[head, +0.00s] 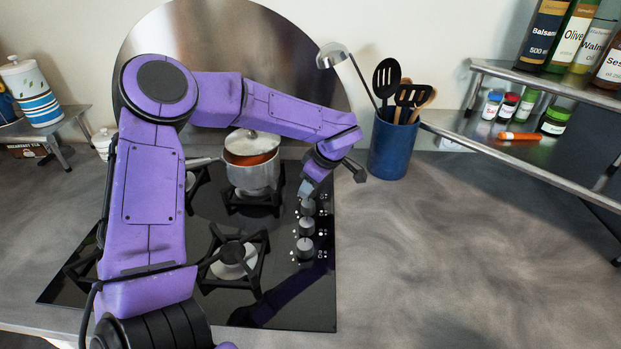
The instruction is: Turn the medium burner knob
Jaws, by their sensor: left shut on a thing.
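A column of burner knobs stands on the right side of the black glass hob (318,312). My left gripper (307,190) reaches down from above at the far end of this column. Which knob belongs to the medium burner cannot be told from the markings. My right gripper is not in view.
A lidded pot (254,178) stands on a back burner, close left of my gripper. A blue utensil holder (391,150) stands behind right. A metal shelf (560,97) with bottles and jars is at right. The counter (450,260) right of the hob is clear.

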